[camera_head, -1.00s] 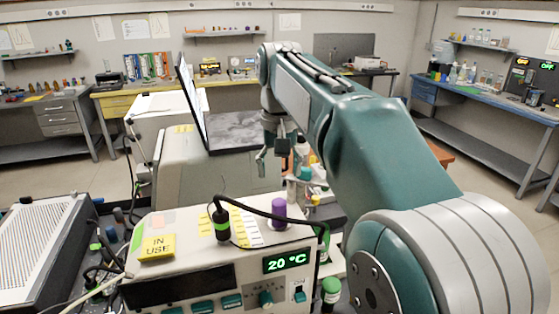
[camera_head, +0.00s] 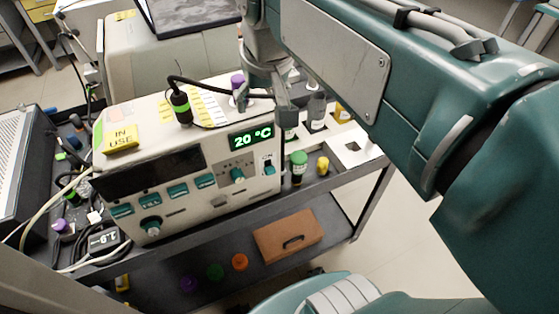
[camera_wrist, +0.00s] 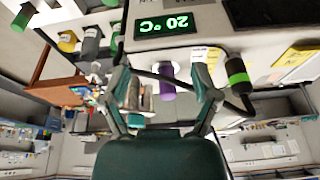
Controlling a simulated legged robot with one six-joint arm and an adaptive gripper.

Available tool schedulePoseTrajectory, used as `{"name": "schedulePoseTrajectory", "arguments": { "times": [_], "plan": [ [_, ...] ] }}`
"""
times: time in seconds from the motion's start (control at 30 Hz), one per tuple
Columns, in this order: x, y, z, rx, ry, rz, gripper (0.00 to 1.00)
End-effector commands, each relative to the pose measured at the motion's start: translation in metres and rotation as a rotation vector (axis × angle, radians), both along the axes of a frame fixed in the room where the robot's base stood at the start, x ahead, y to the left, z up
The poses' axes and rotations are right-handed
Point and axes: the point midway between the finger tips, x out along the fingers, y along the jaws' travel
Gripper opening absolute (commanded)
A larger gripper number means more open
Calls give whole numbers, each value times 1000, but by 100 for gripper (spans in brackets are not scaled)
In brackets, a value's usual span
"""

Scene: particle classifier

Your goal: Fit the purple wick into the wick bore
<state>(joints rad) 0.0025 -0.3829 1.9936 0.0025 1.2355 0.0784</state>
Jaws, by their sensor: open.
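The purple wick (camera_head: 238,82) is a short purple cylinder on top of the white instrument, above its 20 °C display. My gripper (camera_head: 264,104) hangs over the instrument's top and partly hides the wick in the head view. In the wrist view the purple cylinder (camera_wrist: 167,82) shows between the two spread fingers of my gripper (camera_wrist: 162,84). The fingers are apart and hold nothing; I cannot tell whether either touches the wick. The wick bore cannot be made out.
A black plug with a green band (camera_head: 180,105) and a looping cable stand beside the wick. A green-capped bottle (camera_head: 298,165) and a yellow-capped vial (camera_head: 323,166) stand right of the instrument (camera_head: 240,205). Another purple item (camera_head: 62,227) lies at left among cables.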

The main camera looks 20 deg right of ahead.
Motion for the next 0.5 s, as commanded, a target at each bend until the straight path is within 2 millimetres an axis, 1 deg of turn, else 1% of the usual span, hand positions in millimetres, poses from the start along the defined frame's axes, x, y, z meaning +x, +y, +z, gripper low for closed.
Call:
{"name": "schedulePoseTrajectory", "arguments": {
  "times": [0.03, 0.1, 0.2, 0.3, 0.33, 0.4, 0.5],
  "plan": [
    [-18, 0, -13, -4, -31, 11, 78],
    [-37, 0, -32, -11, -75, 29, 78],
    [-60, 0, -59, -20, -132, 49, 78],
    [-76, 0, -80, -28, -171, 65, 78],
    [-79, 0, -85, -30, -181, 68, 78],
    [-83, 0, -92, -33, -194, 74, 78],
    [-85, 0, -96, -34, -199, 76, 78]
  ]
}}
